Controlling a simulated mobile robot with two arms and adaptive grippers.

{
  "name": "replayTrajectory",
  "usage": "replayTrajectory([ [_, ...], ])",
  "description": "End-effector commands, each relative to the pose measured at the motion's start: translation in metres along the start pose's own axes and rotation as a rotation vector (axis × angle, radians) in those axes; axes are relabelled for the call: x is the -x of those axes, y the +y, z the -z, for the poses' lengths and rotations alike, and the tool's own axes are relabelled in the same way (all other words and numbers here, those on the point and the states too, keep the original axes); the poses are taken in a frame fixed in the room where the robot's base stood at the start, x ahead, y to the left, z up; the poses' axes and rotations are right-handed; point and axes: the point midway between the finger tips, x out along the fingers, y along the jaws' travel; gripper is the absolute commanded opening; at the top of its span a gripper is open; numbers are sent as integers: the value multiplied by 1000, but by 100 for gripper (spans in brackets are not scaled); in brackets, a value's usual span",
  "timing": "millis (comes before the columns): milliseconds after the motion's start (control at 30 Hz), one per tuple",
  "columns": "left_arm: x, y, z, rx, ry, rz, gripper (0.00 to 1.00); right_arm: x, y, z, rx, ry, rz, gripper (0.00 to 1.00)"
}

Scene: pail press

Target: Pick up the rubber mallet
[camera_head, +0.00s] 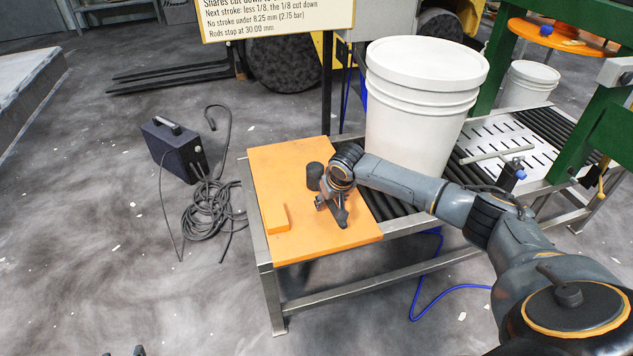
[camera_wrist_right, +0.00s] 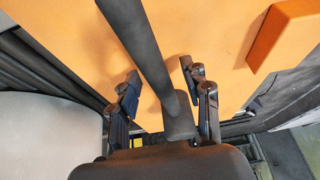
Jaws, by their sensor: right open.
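The rubber mallet lies on the orange board. Its black cylindrical head (camera_head: 314,176) shows just left of my right gripper (camera_head: 332,203). In the right wrist view, its dark handle (camera_wrist_right: 150,60) runs between the two fingers of my right gripper (camera_wrist_right: 160,85). The fingers are apart, one on each side of the handle, with orange showing between each finger and the handle. In the head view my right wrist and fingers hide most of the handle. Small grey tips at the bottom left edge look like my left gripper (camera_head: 124,352), nearly all cut off.
The orange board (camera_head: 275,165) tops a metal-framed stand. An orange block (camera_head: 277,219) sits near its left edge. A large white lidded pail (camera_head: 415,110) stands on rollers behind my right arm. A black box with coiled cable (camera_head: 172,150) is on the floor at left.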

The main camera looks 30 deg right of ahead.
Motion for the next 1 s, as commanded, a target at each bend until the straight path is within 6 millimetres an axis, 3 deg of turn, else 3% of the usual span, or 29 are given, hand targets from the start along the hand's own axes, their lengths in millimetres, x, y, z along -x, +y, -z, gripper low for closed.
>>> replayTrajectory([
  [267, 0, 0, 3, 0, 15, -1, 40, -1, 0, 0, 0, 0, 0, 48],
  [500, 0, 0, 3, 0, 14, -1, 40, -1, 0, 0, 0, 0, 0, 0],
  [1000, 1, 0, -2, 0, -20, 0, 40, 4, 0, 3, 0, 4, 2, 0],
])
